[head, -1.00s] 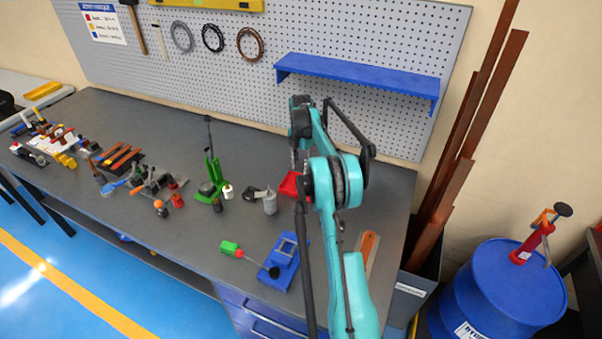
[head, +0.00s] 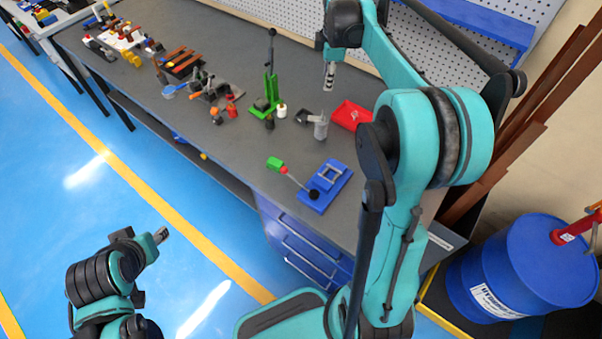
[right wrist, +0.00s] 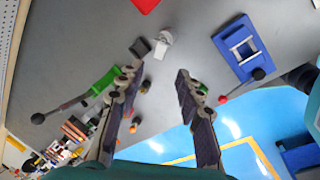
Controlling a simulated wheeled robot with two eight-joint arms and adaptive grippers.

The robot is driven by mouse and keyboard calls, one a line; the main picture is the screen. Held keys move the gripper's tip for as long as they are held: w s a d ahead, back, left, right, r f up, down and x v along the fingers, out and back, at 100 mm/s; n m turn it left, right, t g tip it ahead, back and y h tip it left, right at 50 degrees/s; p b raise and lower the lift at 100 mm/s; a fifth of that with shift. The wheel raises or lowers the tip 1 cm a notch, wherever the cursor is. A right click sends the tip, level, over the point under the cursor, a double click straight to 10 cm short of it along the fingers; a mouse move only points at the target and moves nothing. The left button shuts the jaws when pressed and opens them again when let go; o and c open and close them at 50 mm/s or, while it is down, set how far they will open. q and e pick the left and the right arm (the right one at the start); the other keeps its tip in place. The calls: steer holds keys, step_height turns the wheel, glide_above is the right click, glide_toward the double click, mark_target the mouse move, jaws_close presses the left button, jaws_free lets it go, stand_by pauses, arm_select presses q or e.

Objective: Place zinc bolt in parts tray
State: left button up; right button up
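I cannot make out a zinc bolt in either view. A red tray (head: 350,115) lies on the bench, and its edge shows at the top of the right wrist view (right wrist: 145,4); its inside is too small to read. My right gripper (head: 329,78) points down above the bench, up and left of the red tray in the head view. In the right wrist view it is open (right wrist: 158,75), with nothing between its fingers. My left gripper (head: 161,235) is low over the floor in front of the bench; its opening is too small to tell.
A grey cylinder (head: 320,127) stands left of the tray. A blue fixture (head: 325,186) sits near the front edge, and a green lever tool (head: 270,92) stands farther left. Several tools crowd the left end. A blue drum (head: 530,265) stands right of the bench.

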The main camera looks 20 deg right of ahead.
steer(key=s+a+r+m+t, duration=0.1)
steer(key=s+a+r+m, duration=0.1)
steer(key=s+a+m, duration=0.4)
steer(key=s+a+f+m+t, duration=0.2)
steer(key=s+a+f+m, duration=0.1)
steer(key=s+a, duration=0.4)
steer(key=s+a+f+m+t, duration=0.1)
steer(key=s+a+f+m, duration=0.2)
steer(key=s+a, duration=0.4)
steer(key=s+f, duration=0.1)
steer(key=s, duration=0.2)
steer(key=shift+s+f+m+t+y, duration=0.3)
steer(key=shift+s+f+t+y, duration=0.05)
steer(key=shift+f+t+y, duration=0.05)
steer(key=shift+s, duration=0.1)
